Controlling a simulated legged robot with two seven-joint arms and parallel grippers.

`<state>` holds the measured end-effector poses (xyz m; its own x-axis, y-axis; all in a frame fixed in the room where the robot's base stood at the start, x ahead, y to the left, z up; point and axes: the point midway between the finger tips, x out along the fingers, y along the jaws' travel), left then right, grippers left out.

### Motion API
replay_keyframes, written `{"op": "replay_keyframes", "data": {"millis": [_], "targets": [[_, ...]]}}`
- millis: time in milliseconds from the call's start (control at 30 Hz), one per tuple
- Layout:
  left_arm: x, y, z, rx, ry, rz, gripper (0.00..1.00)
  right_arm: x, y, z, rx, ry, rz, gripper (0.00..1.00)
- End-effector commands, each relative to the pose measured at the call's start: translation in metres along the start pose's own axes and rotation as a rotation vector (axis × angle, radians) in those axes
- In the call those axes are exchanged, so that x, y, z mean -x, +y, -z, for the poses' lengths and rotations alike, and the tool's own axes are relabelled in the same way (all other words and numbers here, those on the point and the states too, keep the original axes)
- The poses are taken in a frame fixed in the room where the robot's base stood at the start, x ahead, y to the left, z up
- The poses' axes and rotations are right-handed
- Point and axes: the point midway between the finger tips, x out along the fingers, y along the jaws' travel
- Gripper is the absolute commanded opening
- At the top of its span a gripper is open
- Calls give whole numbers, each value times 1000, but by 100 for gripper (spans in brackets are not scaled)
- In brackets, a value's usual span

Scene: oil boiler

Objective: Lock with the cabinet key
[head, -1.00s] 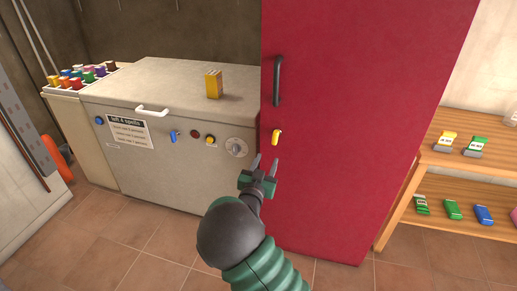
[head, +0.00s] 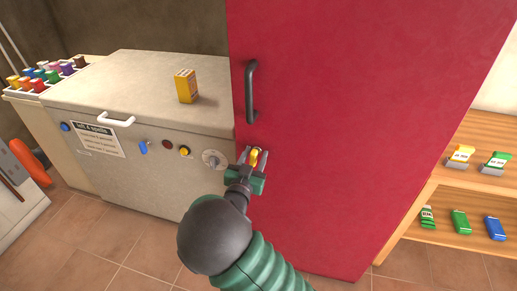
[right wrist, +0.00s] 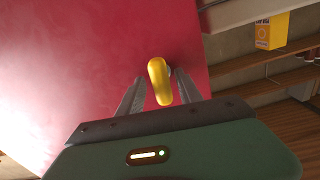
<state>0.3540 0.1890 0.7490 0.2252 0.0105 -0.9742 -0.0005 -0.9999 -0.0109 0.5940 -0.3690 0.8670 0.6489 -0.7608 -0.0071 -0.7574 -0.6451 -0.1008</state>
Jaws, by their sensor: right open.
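The red cabinet (head: 340,130) stands on the right, its door shut, with a black vertical handle (head: 251,92). The yellow cabinet key (head: 255,157) sits in the door below the handle, near the left edge. My right gripper (head: 253,156) is at the key, its two fingers open on either side of it. In the right wrist view the yellow key (right wrist: 159,80) shows between the grey fingers, with a gap visible on each side. My left gripper is not in view.
A wooden shelf (head: 455,190) with several coloured packs stands at the right.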

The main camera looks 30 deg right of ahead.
Motion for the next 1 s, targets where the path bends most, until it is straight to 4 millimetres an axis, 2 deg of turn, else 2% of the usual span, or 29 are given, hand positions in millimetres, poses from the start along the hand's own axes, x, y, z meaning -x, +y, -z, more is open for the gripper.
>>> {"op": "replay_keyframes", "data": {"millis": [200,500,1000], "targets": [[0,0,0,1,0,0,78,0,-1,0,1,-1,1,40],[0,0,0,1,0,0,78,-4,1,-2,-2,-5,1,1],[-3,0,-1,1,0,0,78,-3,1,-3,-27,-5,0,0]]}}
